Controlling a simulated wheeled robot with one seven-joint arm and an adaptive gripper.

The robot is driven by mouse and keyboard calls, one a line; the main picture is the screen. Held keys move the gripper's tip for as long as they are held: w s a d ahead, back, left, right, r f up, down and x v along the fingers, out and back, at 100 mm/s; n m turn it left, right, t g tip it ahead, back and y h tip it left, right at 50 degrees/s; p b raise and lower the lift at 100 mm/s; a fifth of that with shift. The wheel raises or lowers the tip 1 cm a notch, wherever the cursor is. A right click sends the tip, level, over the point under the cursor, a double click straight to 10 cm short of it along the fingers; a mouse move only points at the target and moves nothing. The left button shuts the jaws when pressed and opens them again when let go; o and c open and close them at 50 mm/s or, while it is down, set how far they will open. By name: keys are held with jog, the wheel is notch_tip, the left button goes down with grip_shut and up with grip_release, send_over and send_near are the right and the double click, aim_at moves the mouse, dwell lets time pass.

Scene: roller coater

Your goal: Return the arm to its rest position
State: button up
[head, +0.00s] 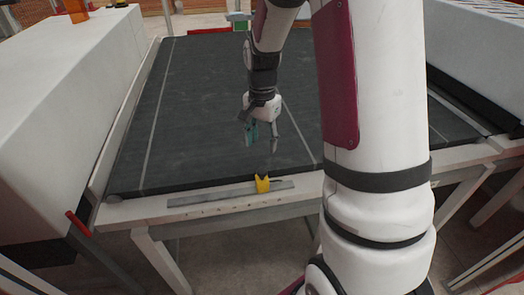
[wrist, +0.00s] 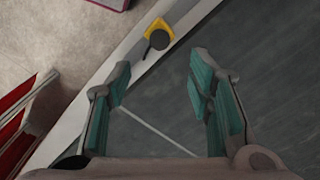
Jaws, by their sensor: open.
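My gripper (head: 262,143) hangs over the dark conveyor belt (head: 200,100), pointing down near the belt's front edge. In the wrist view my gripper (wrist: 162,95) shows two teal-padded fingers spread apart with nothing between them. My white and maroon arm fills the right middle of the head view and hides part of the belt. A yellow piece (head: 262,184) sits on the front rail, just in front of the gripper. It also shows in the wrist view as a yellow piece with a dark round knob (wrist: 158,38), beyond the fingertips and apart from them.
A white machine housing (head: 60,85) stands along the left of the belt, and another (head: 485,50) along the right. The pale front rail (head: 130,212) carries a metal strip (head: 215,195). A red handle (head: 77,223) sticks out at the lower left. The belt around the gripper is clear.

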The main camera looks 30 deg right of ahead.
jog(key=shift+r, duration=0.45)
jog(key=s+a+r+n+t, duration=0.1)
jog(key=s+a+r+n, duration=0.25)
jog(key=r, duration=0.35)
jog(key=s+a+r+n+t, duration=0.2)
jog(key=s+a+r+n, duration=0.1)
jog(key=a+r, duration=0.25)
jog(key=s+a+r+n+t, duration=0.1)
jog(key=s+a+r+n, duration=0.1)
jog(key=s, duration=0.4)
jog(key=s+a+r+n+t+b, duration=0.1)
jog(key=s+a+r+n, duration=0.2)
jog(key=s+n, duration=0.2)
jog(key=shift+s+r+t, duration=0.3)
jog(key=shift+s+r, duration=0.05)
jog(key=shift+s, duration=0.1)
jog(key=shift+a, duration=0.1)
jog(key=shift+c, duration=0.4)
